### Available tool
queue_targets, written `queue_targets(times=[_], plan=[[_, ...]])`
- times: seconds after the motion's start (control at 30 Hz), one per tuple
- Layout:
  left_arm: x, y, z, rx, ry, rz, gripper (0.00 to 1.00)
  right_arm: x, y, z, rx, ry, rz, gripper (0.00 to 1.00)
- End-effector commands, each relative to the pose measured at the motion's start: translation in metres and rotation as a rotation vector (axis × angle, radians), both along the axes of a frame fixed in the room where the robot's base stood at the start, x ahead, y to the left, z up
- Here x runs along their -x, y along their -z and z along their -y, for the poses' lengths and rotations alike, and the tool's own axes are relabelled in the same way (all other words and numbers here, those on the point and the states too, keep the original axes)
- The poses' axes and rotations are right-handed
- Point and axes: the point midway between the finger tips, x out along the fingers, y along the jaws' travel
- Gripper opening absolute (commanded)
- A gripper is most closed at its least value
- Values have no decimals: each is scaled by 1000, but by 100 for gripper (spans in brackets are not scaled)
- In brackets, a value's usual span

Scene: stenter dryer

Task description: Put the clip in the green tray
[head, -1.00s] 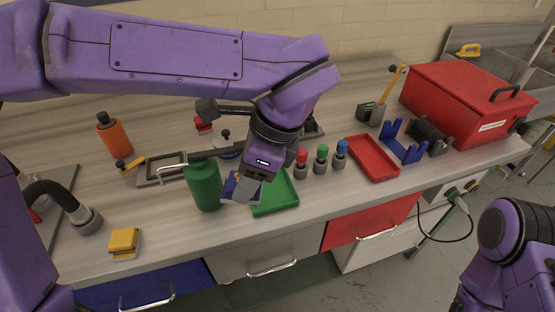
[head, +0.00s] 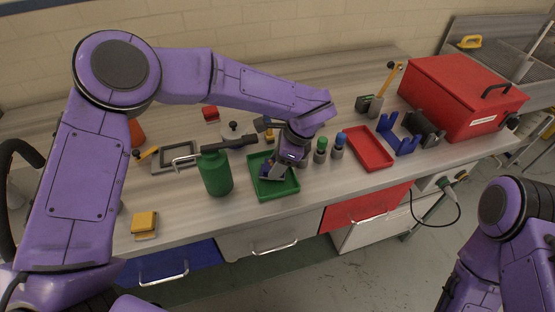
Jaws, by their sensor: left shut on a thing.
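The green tray (head: 278,189) lies near the front edge of the bench, just right of a green bottle (head: 215,173). My left gripper (head: 271,172) points down over the tray, at or just above its floor. It is shut on a small, dark blue thing (head: 265,168), which seems to be the clip. The fingers hide most of it, and I cannot tell whether it touches the tray. Of my right arm, only links show at the lower right; its gripper is not visible.
Green-capped (head: 321,150) and blue-capped (head: 338,145) pieces stand right of the tray. Beyond them are a red tray (head: 369,148), a blue rack (head: 400,137) and a red toolbox (head: 465,95). A yellow block (head: 144,222) lies at the front left.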

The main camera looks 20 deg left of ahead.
Motion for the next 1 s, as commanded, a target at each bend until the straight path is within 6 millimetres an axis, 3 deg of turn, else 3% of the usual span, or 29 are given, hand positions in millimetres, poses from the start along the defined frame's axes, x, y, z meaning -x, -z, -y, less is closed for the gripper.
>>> queue_targets(times=[0.37,0.4,0.47,0.83,1.0], plan=[[0,8,0,1,0,2,5,0,5,0,0,0,0,0],[0,7,0,1,0,2,60,0,4,0,0,0,0,0],[0,6,0,1,0,2,76,0,3,0,0,0,0,0],[-1,-1,1,0,-1,4,76,0,-1,0,1,0,1,0],[-4,-34,16,0,0,9,76,0,10,0,0,0,0,0]])
